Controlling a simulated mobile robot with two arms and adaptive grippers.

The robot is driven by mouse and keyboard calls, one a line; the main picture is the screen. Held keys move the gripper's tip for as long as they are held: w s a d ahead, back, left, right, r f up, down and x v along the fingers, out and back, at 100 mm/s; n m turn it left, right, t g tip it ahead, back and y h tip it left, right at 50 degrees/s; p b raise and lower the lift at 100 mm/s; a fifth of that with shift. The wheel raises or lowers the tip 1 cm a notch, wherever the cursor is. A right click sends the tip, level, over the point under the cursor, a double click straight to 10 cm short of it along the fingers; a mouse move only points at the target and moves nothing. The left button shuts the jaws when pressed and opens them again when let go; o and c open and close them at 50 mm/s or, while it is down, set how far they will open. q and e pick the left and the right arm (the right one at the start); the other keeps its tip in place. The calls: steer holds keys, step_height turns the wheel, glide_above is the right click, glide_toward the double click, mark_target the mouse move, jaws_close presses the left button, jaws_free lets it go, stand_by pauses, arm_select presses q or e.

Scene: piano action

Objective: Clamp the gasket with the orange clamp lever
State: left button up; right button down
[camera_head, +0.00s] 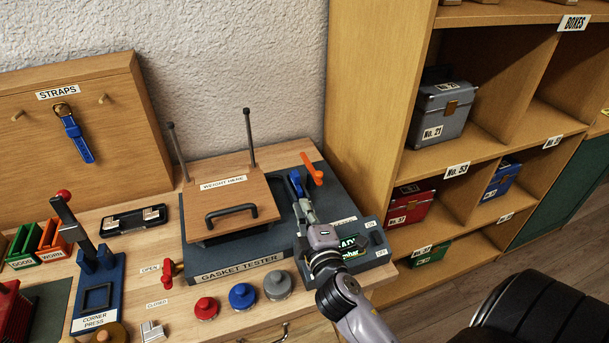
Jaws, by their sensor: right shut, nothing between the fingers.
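The gasket tester (243,270) is a dark grey base at the back of the workbench. The orange clamp lever (312,169) stands tilted at its back right, beside the wooden weight plate (226,203) marked "WEIGHT HERE". My right gripper (297,186) is shut and empty over the right part of the tester, just left of and in front of the lever. I cannot tell whether it touches the lever. A blue part shows at its tip. I cannot make out the gasket. My left gripper is out of view.
Two upright rods (250,139) rise behind the plate. A lit display box (354,244) sits under my right arm. Red, blue and grey knobbed weights (242,296) stand in front, with a red valve handle (169,270) to their left. A shelf (372,110) borders the right.

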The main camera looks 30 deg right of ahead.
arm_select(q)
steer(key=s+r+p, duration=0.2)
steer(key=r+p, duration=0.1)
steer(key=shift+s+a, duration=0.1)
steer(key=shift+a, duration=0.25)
arm_select(e)
steer(key=w+d+f, duration=0.1)
steer(key=w+d, duration=0.6)
steer(key=w, duration=0.1)
steer(key=shift+w, duration=0.4)
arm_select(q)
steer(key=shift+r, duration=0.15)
arm_select(e)
steer(key=shift+d, duration=0.1)
arm_select(q)
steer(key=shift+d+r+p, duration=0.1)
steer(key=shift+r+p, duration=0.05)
steer(key=shift+p, duration=0.2)
arm_select(e)
steer(key=shift+s+d+f+n+y, duration=0.1)
steer(key=shift+s+d+n+y, duration=0.1)
steer(key=shift+n+y, duration=0.2)
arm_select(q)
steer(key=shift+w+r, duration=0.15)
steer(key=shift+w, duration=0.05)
arm_select(e)
steer(key=shift+s+d+n+y, duration=0.2)
steer(key=shift+n+y, duration=0.1)
steer(key=shift+y, duration=0.2)
